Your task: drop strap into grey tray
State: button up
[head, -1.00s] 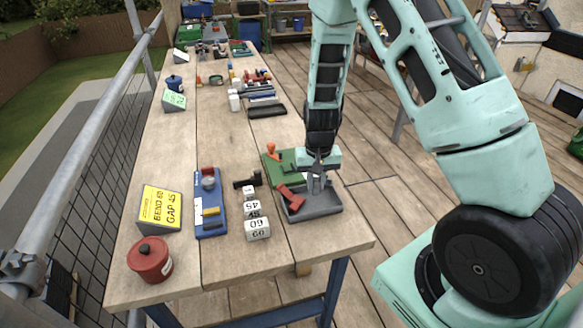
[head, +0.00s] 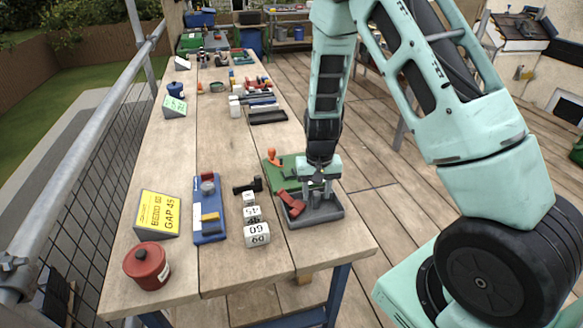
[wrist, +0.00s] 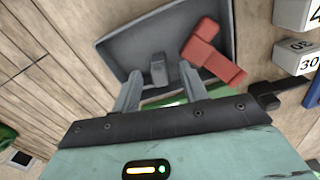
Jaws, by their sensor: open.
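The grey tray (head: 328,219) sits near the front right corner of the bench, and it also shows in the wrist view (wrist: 120,50). My gripper (head: 317,197) is open above the tray, its two fingers (wrist: 159,82) spread apart. A small grey piece, apparently the strap (wrist: 158,69), is inside the tray between the fingertips, with a gap to each finger. Its lower end is hard to make out. A red piece (wrist: 207,54) lies across the tray's edge, beside one finger. In the head view the strap is largely hidden by the fingers.
A green board (head: 283,166) lies behind the tray. A black fitting (head: 248,186) and several white numbered blocks (head: 257,235) stand to its left. Farther left are a blue board (head: 209,222), a yellow sign (head: 159,211) and a red tin (head: 148,267).

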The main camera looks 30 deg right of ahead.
aim_at(316, 193)
notch_tip(316, 193, up, 17)
dwell(0.4)
jog(key=shift+a+f, duration=0.1)
jog(key=s+a+r+n+y, duration=0.1)
jog(key=s+a+n, duration=0.3)
jog(key=a, duration=0.5)
jog(key=s+a+r+n, duration=0.25)
jog(key=s+a, duration=0.35)
jog(key=a, duration=0.3)
jog(key=s+a+n, duration=0.3)
jog(key=s, duration=0.4)
jog(key=s+a+n, duration=0.3)
jog(key=s, duration=0.4)
jog(key=shift+f, duration=0.25)
jog(key=shift+a+n, duration=0.1)
jog(key=shift+n, duration=0.15)
